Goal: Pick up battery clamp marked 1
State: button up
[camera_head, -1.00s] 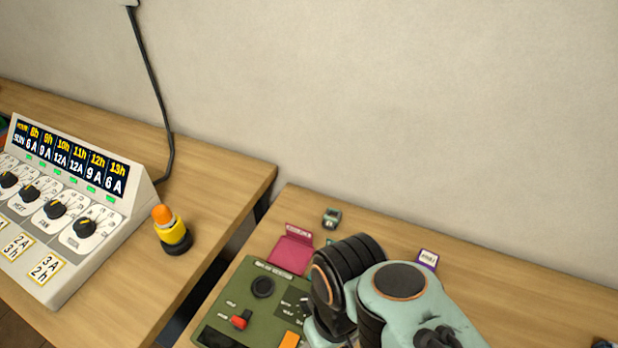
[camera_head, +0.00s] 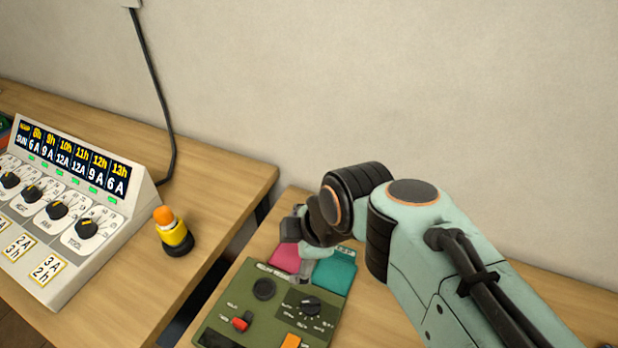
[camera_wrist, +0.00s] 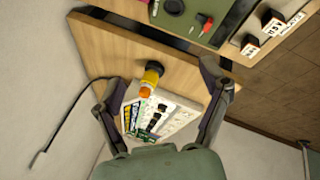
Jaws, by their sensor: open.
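I cannot make out a battery clamp marked 1 for certain in either view. In the head view, my wrist hangs over the right bench behind the green panel (camera_head: 262,312), and the fingers are hard to tell apart.
The white control box (camera_head: 130,195) with dials stands on the left bench, beside the beacon (camera_head: 173,232). A gap separates the two benches. A pink pad (camera_head: 285,258) and a teal pad (camera_head: 335,272) lie behind the green panel. A cable hangs along the wall.

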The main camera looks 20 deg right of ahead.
jog(key=w+d+f+n+t+h, duration=0.15)
jog(key=w+d+n, duration=0.35)
jog(key=w, duration=0.5)
jog(key=w+d+f+n+t+h, duration=0.1)
jog(key=w+d+f+n, duration=0.3)
jog(key=w, duration=0.6)
jog(key=d+f+n+g, duration=0.1)
jog(key=d+f, duration=0.1)
jog(key=f, duration=0.4)
jog(key=w+d+f+n+g+h, duration=0.1)
jog(key=d+f+g, duration=0.1)
jog(key=f, duration=0.4)
jog(key=d+f+n+g+h, duration=0.1)
jog(key=d+f, duration=0.2)
jog(key=f, duration=0.3)
jog(key=shift+w+f+n, duration=0.2)
jog(key=shift+w+n, duration=0.1)
jog(key=shift+w, duration=0.1)
jog(key=x, duration=0.6)
jog(key=shift+a+f, duration=0.1)
jog(key=shift+f, duration=0.35)
jog(key=c, duration=1.3)
